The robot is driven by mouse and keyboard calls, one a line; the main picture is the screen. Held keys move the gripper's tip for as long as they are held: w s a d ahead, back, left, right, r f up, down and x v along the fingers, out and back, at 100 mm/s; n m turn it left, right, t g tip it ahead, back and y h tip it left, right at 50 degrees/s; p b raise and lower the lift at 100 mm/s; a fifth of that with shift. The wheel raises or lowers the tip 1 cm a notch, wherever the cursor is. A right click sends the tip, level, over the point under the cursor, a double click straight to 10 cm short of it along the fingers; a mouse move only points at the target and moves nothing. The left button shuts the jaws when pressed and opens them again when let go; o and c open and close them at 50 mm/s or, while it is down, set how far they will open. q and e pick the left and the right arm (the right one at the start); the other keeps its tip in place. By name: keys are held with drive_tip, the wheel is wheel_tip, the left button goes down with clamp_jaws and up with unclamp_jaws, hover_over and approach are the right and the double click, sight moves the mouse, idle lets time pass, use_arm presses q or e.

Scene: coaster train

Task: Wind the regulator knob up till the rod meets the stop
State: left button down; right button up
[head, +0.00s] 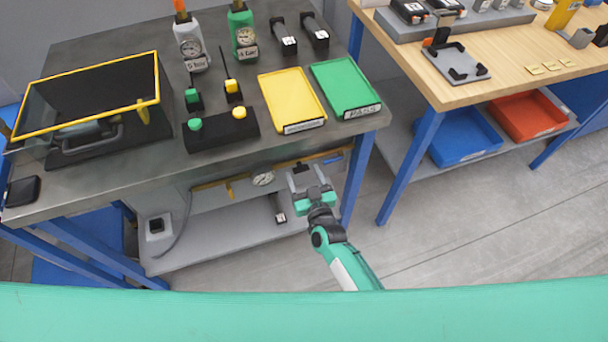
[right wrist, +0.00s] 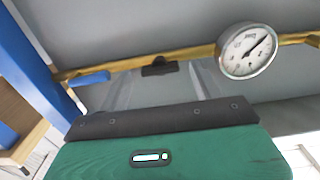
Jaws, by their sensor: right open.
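My right gripper (head: 304,181) is open under the front edge of the dark workbench, in front of a yellow pipe (right wrist: 120,66). A round white-faced gauge (right wrist: 247,50) sits on the pipe; in the head view the gauge (head: 263,178) is left of the gripper. A small dark fitting (right wrist: 159,67) on the pipe lies ahead of the gripper, and a blue handle (right wrist: 90,79) is left of it in the wrist view. I cannot tell which part is the regulator knob. The rod and the stop cannot be made out. My left gripper is not in view.
The dark workbench (head: 95,183) overhangs the pipe. A blue leg (head: 357,180) stands right of my gripper. A grey lower shelf (head: 225,245) lies below, with a dark cylinder (head: 277,207) and a small box (head: 158,227). The floor to the right is clear.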

drive_tip(key=shift+w+a, duration=0.1)
drive_tip(key=shift+w, duration=0.15)
drive_tip(key=c, duration=1)
use_arm(q)
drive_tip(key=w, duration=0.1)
drive_tip(key=b, duration=0.1)
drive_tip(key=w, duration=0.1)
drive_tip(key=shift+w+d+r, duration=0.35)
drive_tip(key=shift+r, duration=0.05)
use_arm(e)
drive_tip(key=m, duration=0.9)
drive_tip(key=shift+f, duration=0.1)
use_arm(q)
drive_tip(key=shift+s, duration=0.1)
